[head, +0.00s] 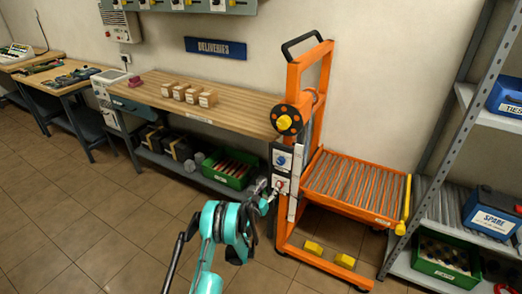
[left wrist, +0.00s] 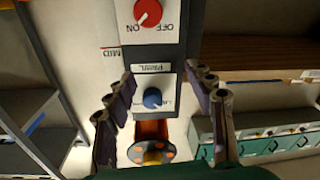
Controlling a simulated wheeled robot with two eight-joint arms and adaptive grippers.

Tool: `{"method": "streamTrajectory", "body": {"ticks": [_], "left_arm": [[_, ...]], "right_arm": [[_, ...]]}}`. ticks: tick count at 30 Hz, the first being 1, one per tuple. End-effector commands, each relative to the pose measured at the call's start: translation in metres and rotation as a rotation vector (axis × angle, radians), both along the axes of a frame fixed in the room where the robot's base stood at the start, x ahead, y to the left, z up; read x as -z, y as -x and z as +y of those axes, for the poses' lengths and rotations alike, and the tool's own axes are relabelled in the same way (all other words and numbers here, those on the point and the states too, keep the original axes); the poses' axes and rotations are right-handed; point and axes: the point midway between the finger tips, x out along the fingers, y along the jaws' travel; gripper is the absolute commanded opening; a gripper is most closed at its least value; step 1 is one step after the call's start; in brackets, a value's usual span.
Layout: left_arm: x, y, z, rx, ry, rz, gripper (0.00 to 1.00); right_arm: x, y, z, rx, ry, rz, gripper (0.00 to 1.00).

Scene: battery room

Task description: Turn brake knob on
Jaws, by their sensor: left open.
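A red knob (left wrist: 147,12) sits on a white plate marked ON and OFF, upside down at the top of the left wrist view. A blue knob (left wrist: 153,97) is on another white plate below it there. Both are on the control box of an orange lift cart (head: 300,85); the blue knob also shows in the head view (head: 281,160). My left gripper (left wrist: 168,82) is open and empty in front of the box, its fingers either side of the blue knob's plate in the picture. In the head view my left gripper (head: 271,188) partly hides the lower plate.
An orange and black handwheel (head: 286,120) is above the box. The cart's roller tray (head: 355,188) is at right, with a yellow lever (head: 406,205). A wooden bench (head: 150,95) is at left, a metal shelf (head: 440,120) at right. The floor in front is clear.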

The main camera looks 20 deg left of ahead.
Motion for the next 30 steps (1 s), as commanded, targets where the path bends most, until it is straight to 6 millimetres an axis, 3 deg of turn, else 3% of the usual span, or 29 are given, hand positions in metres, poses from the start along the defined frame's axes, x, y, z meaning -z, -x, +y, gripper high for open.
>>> {"method": "streamTrajectory", "body": {"ticks": [17,30], "left_arm": [[-0.121,-0.004,0.012,-0.148,-0.028,-0.008,0.54],[-0.206,0.024,0.013,-0.272,-0.048,0.062,0.54]], "right_arm": [[0.000,0.000,0.000,0.000,0.000,0.000,0.00],[0.000,0.000,0.000,0.000,0.000,0.000,0.00]]}}
